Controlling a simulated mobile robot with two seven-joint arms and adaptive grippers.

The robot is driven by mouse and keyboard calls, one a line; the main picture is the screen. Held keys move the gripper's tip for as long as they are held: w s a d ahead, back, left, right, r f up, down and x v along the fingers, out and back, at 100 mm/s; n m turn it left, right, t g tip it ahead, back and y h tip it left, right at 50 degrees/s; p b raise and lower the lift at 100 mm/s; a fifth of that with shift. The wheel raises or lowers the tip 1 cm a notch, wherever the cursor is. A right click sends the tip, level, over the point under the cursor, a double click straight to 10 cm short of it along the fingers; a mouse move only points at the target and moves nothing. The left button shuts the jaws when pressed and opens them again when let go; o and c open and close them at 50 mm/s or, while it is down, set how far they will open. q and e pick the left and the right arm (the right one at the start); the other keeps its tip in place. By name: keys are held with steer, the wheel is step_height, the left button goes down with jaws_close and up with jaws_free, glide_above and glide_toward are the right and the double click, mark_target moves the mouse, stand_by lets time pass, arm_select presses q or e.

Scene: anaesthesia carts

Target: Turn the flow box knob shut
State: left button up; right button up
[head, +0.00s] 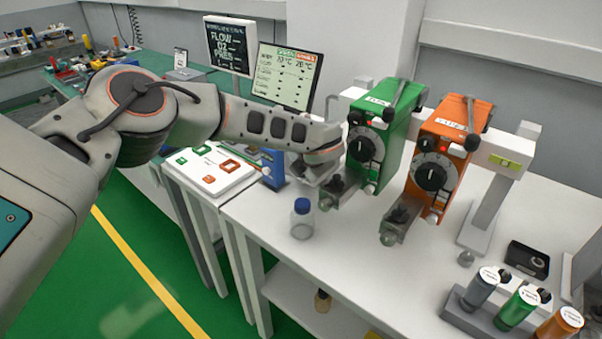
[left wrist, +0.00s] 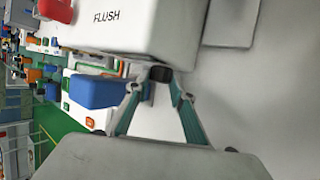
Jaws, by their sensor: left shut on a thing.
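In the left wrist view, a white box (left wrist: 150,28) with the word FLUSH fills the top middle. A small black knob (left wrist: 160,72) sticks out at its lower edge. My left gripper (left wrist: 159,79) has its two fingers closed in on this knob, one on each side. In the head view my left arm reaches in from the left, and its wrist end (head: 318,165) is just left of the green vaporizer. The fingertips and knob are hidden there. I cannot read the knob's turn angle. My right gripper is not in view.
A green vaporizer (head: 392,130) and an orange vaporizer (head: 452,150) stand right of my wrist. A blue-capped bottle (head: 302,222) stands on the white worktop (head: 350,270) below it. Two screens (head: 287,75) are behind the arm. Several canisters (head: 515,308) stand front right.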

arm_select(q)
steer(key=o, duration=0.8)
steer(key=v, duration=0.7)
steer(key=shift+s+r, duration=0.2)
steer(key=o, duration=0.3)
steer(key=shift+a, duration=0.1)
